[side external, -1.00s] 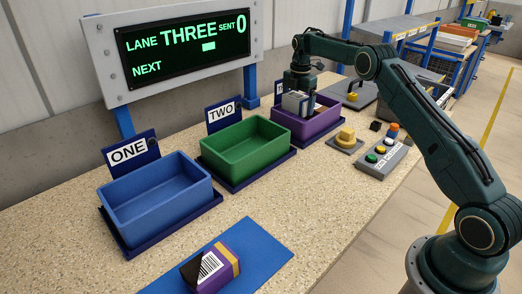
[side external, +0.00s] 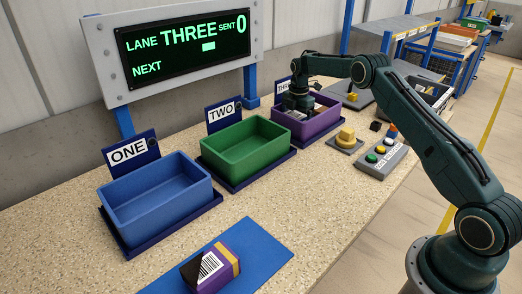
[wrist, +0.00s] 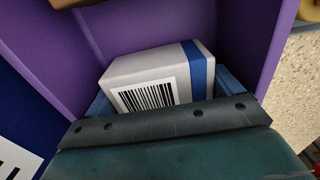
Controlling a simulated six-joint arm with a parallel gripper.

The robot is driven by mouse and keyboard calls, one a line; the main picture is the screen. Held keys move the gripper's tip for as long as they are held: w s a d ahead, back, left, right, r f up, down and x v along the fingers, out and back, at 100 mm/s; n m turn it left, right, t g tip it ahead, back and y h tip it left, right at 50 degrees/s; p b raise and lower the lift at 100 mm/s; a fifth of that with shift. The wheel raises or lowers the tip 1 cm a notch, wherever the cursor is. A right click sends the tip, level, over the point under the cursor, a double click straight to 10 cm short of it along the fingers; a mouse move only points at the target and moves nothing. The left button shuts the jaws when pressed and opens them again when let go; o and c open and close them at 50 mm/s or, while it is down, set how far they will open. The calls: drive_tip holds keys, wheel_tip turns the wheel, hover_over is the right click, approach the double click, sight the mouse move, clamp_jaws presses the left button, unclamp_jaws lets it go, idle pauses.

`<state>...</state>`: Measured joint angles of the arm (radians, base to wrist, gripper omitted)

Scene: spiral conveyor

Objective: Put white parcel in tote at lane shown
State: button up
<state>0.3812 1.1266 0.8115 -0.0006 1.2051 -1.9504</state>
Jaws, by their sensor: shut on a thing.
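The lit display (side external: 187,45) reads LANE THREE, with a small white box mark and SENT 0. My gripper (side external: 298,104) is down in the purple tote. It is shut on the white parcel, which has a blue stripe and a barcode and shows clearly in the wrist view (wrist: 150,72). Purple walls (wrist: 240,40) surround the parcel there. I cannot tell whether the parcel touches the tote floor.
The blue tote (side external: 160,205) at lane ONE and the green tote (side external: 245,150) at lane TWO are empty. A purple parcel (side external: 212,268) lies on the blue mat (side external: 255,250) in front. A yellow button (side external: 345,137) and a button box (side external: 382,158) stand right of the purple tote.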

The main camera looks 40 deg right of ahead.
sight(297, 115)
drive_tip(key=shift+f, duration=0.15)
drive_tip(key=o, duration=0.8)
wheel_tip(297, 115, up, 12)
drive_tip(key=shift+r, duration=0.15)
idle(0.5)
drive_tip(key=shift+r, duration=0.15)
idle(0.3)
